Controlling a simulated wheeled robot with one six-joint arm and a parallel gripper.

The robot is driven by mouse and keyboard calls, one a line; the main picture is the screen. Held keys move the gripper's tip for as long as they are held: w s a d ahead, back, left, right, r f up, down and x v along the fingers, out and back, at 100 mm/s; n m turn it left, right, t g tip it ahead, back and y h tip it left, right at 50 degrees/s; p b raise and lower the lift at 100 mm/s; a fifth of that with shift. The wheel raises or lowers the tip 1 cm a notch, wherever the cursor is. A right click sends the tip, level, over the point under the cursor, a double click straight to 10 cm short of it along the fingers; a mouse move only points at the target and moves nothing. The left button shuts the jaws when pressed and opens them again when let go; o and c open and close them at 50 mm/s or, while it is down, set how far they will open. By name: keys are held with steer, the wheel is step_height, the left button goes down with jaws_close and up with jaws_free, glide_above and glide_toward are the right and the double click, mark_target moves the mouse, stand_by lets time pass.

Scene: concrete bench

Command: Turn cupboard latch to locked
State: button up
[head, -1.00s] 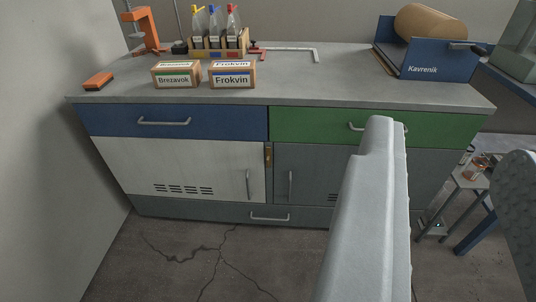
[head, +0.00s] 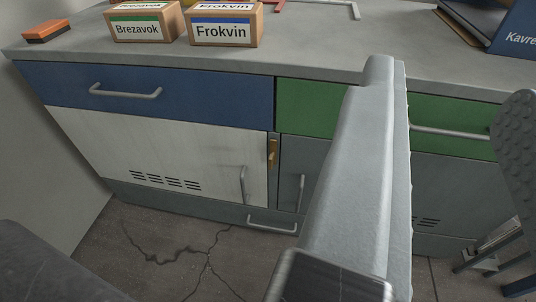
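The cupboard latch (head: 272,152) is a small brass-coloured piece on the strip between the white cupboard door (head: 165,150) and the grey cupboard door (head: 318,178), just below the drawers. It looks roughly upright, but it is too small to tell its setting. Both doors look closed. A long grey arm link of mine crosses the picture right of the latch and hides part of the grey door and green drawer.
Above the doors are a blue drawer (head: 150,88) and a green drawer (head: 300,108) with bar handles. Boxes labelled Brezavok (head: 145,24) and Frokvin (head: 224,26) and an orange block (head: 46,31) stand on the bench top (head: 330,48). The cracked floor (head: 165,240) in front is clear.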

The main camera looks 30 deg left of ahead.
steer(key=w+a+f+y, duration=0.1)
steer(key=w+a+f, duration=0.1)
steer(key=w+f, duration=0.25)
steer(key=w+a+f, duration=0.3)
steer(key=f, duration=0.3)
steer(key=n+y, duration=0.2)
glide_toward(270, 164)
steer(key=x, duration=1.1)
steer(key=shift+r, duration=0.1)
jaws_close()
